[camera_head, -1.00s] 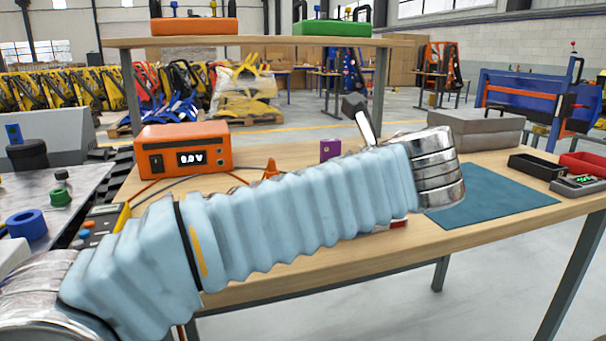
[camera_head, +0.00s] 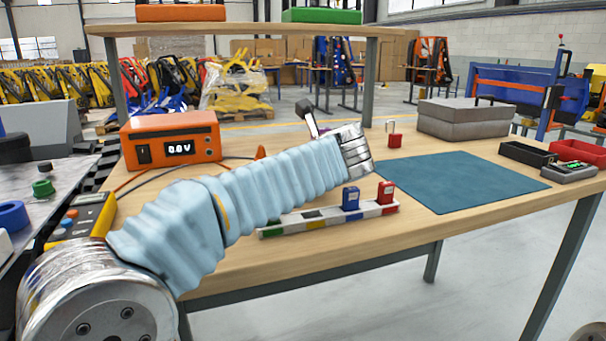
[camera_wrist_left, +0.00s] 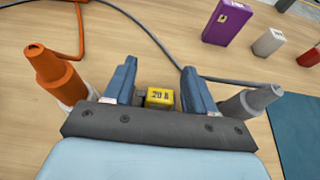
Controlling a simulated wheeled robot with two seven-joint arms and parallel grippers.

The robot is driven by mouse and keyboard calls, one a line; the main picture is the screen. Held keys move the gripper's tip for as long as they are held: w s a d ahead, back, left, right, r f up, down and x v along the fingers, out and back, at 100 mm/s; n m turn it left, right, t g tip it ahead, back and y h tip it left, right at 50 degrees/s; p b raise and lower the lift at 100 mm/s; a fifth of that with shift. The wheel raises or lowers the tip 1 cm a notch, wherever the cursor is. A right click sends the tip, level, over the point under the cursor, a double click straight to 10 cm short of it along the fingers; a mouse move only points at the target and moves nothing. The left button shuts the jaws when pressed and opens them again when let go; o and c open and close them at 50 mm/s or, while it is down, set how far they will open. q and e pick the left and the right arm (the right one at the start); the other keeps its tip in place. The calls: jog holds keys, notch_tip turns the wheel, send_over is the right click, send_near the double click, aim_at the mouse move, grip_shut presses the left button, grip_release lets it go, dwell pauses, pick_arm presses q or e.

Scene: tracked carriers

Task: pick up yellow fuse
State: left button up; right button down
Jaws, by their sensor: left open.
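The yellow fuse (camera_wrist_left: 160,97), marked "20 A", shows in the left wrist view between the two blue fingers of my left gripper (camera_wrist_left: 158,70), close to the palm plate. The fingers stand apart, with a visible gap beside the fuse. In the head view my left forearm and wrist hide both the fuse and the gripper's fingers. My right gripper is in neither view.
A fuse strip (camera_head: 329,215) with a blue fuse (camera_head: 351,198) and a red fuse (camera_head: 386,192) lies before my forearm. Purple (camera_wrist_left: 227,22), white (camera_wrist_left: 269,42) and red blocks stand nearby. An orange supply (camera_head: 172,140) is left; a teal mat (camera_head: 460,182) is right.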

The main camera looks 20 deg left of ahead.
pick_arm(q)
grip_shut()
dwell(0.3)
